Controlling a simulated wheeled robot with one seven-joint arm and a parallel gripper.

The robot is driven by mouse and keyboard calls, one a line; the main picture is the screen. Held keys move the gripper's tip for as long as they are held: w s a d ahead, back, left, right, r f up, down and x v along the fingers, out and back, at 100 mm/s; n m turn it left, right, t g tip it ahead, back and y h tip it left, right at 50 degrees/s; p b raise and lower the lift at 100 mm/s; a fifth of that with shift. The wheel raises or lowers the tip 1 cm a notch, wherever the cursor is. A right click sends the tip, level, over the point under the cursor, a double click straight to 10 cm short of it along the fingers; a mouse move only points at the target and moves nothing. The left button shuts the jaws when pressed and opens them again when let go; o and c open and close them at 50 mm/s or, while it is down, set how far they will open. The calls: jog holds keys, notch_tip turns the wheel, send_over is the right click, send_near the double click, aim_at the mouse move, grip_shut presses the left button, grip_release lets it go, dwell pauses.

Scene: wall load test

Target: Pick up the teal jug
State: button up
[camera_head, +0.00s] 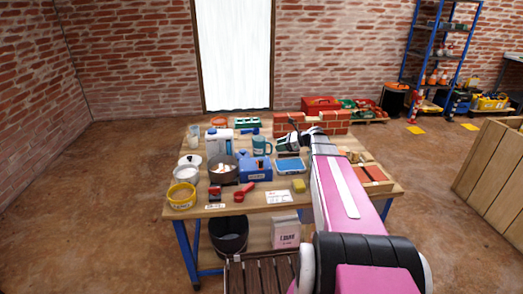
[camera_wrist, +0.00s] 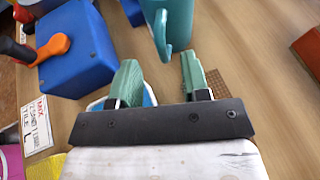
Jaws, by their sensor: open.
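The teal jug (camera_head: 261,146) stands upright on the wooden workbench (camera_head: 260,203), behind the blue box. In the wrist view the jug (camera_wrist: 176,14) is at the top, cut off by the frame edge, with its handle hanging toward my gripper. My gripper (camera_wrist: 160,78) is open, with its two green fingers apart and nothing between them. The handle is just beyond the fingertips, in line with the gap, and I see no contact. In the head view my gripper (camera_head: 290,143) is just right of the jug, partly hidden by my arm.
A blue box (camera_head: 255,170) with a red-orange lever stands in front of the jug. A white-and-blue jerrycan (camera_head: 219,142) and a dark pot (camera_head: 223,172) are to the left. A small brick wall (camera_head: 335,123) and a red toolbox (camera_head: 320,103) are behind.

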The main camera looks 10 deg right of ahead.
aim_at(263, 148)
jog(key=x, duration=0.5)
jog(key=shift+w+d, duration=0.1)
grip_shut()
jog(key=shift+r, duration=0.1)
